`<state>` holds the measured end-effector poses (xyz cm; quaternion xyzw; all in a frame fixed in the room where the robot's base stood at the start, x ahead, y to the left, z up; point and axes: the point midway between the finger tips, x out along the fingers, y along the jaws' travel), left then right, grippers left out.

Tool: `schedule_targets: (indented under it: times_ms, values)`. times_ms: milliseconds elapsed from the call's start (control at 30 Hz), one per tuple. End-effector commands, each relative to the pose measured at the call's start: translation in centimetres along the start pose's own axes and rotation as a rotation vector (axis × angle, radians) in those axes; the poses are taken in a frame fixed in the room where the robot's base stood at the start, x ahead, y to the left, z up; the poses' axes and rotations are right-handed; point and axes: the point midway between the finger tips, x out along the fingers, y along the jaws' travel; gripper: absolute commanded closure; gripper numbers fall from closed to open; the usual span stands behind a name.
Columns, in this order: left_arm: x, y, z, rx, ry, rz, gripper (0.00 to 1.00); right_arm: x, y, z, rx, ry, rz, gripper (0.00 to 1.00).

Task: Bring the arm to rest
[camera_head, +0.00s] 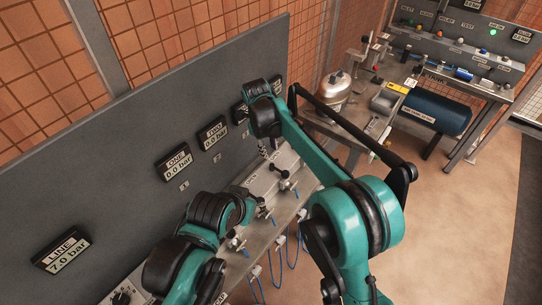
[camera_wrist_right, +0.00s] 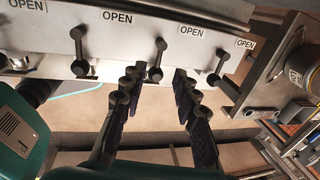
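My right arm comes in from the lower right in the head view, with its teal wrist (camera_head: 265,115) above the valve bench at the wall panel. Its gripper is mostly hidden there. In the right wrist view my right gripper (camera_wrist_right: 155,78) has two dark fingers well apart, with nothing held between them. A valve lever (camera_wrist_right: 156,62) under an OPEN label shows between the fingertips; I cannot tell how far off it is.
The grey panel (camera_head: 110,150) carries displays: LINE (camera_head: 62,250) at 7.0 bar, ONE (camera_head: 175,162) and TWO (camera_head: 212,132) at 0.0 bar. A metal vessel (camera_head: 335,90) and a blue tank (camera_head: 432,112) stand farther back. The floor (camera_head: 455,215) at right is clear.

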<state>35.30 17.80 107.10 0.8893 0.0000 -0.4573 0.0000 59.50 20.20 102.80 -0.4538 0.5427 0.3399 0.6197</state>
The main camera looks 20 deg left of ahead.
Motion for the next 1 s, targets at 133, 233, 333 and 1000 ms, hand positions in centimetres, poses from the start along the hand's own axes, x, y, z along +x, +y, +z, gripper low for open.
schedule_targets:
  times_ms: [133,233,333,1000]
  values:
    - [0.0,0.0,0.0,0.0,0.0,0.0,0.6,-1.2,0.0,0.0,0.0,0.0,0.0,0.7]
    - [0.0,0.0,0.0,0.0,0.0,0.0,0.6,-1.4,0.0,0.0,0.0,0.0,0.0,0.7]
    - [0.0,0.0,0.0,0.0,0.0,0.0,0.6,-1.4,0.0,0.0,0.0,0.0,0.0,0.7]
    - [0.4,0.0,0.3,0.0,0.0,0.0,0.6,-5.0,-3.0,-7.8,-0.282,-0.053,-0.033,0.7]
